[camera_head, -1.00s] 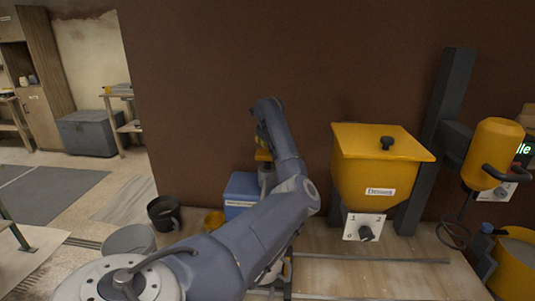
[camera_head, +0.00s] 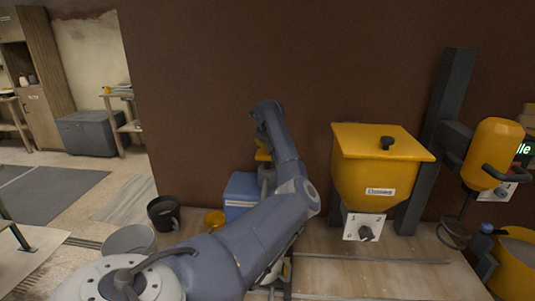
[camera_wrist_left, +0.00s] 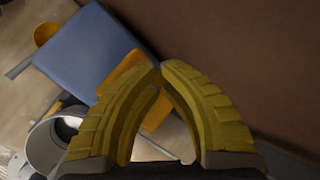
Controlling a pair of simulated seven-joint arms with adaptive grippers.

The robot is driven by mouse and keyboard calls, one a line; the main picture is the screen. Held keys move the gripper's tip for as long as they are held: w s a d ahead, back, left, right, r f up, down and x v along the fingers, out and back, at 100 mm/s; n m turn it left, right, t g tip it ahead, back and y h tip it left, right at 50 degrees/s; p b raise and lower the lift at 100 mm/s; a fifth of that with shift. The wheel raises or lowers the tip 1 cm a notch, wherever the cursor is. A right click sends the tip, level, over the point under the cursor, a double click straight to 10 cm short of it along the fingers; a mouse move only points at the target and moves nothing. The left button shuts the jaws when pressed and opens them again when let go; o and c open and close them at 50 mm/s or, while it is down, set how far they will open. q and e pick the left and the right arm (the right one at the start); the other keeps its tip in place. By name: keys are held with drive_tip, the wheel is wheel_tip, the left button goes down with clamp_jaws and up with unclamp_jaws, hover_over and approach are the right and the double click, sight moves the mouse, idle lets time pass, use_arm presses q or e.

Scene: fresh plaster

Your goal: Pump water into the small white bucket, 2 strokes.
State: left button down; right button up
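The small white bucket (camera_wrist_left: 40,145) shows in the left wrist view at lower left, its inside partly dark. In the head view my arm covers most of that area. A blue box (camera_head: 240,192) with a label stands against the brown wall and also shows in the left wrist view (camera_wrist_left: 85,45). An orange part (camera_wrist_left: 124,76), perhaps the pump's handle, lies just behind my left fingertips. My left gripper (camera_wrist_left: 161,67) has its yellow fingertips together, with nothing clearly visible between them. Contact with the orange part cannot be told. My right gripper is out of view.
A yellow hopper (camera_head: 380,170) with a dial plate (camera_head: 363,227) is right of my arm. A yellow mixer (camera_head: 497,150) on a dark post stands farther right, above a yellow bucket (camera_head: 515,270).

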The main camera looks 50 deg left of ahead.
sight(267, 154)
use_arm(q)
drive_tip(key=shift+f, duration=2.55)
idle(2.7)
drive_tip(key=shift+r, duration=2.95)
drive_tip(key=shift+r, duration=2.5)
